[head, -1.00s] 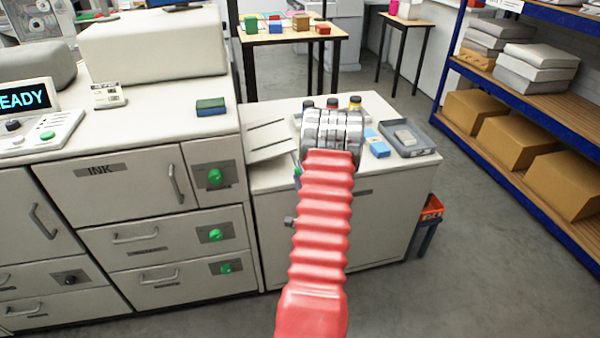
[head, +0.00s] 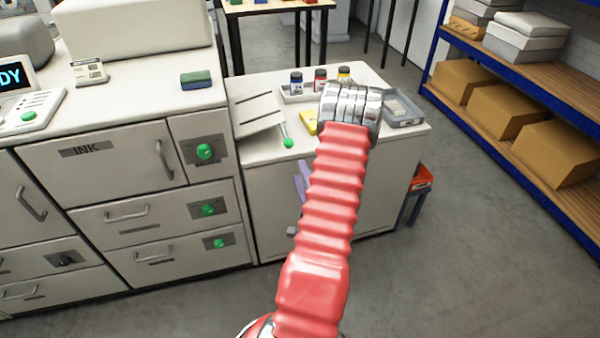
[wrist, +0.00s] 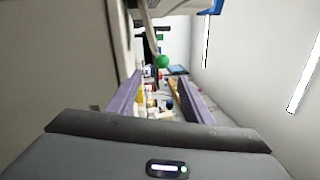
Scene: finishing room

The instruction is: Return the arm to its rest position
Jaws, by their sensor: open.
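My arm is red and ribbed with a chrome joint (head: 350,105), and reaches forward over the low cabinet in the head view. My gripper (wrist: 160,98) shows in the wrist view as two purple-grey fingers standing apart, with nothing held between them. In the head view only a purple finger (head: 302,184) shows, left of the arm and in front of the cabinet's front face. The rest of the gripper is hidden behind the arm.
The low cabinet (head: 265,195) carries several ink bottles (head: 320,80), a grey tray (head: 402,110) and a green-knobbed lever (head: 288,143). The large machine (head: 110,160) stands left. Blue shelving (head: 510,75) with boxes is right. Grey floor (head: 470,260) is clear at front right.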

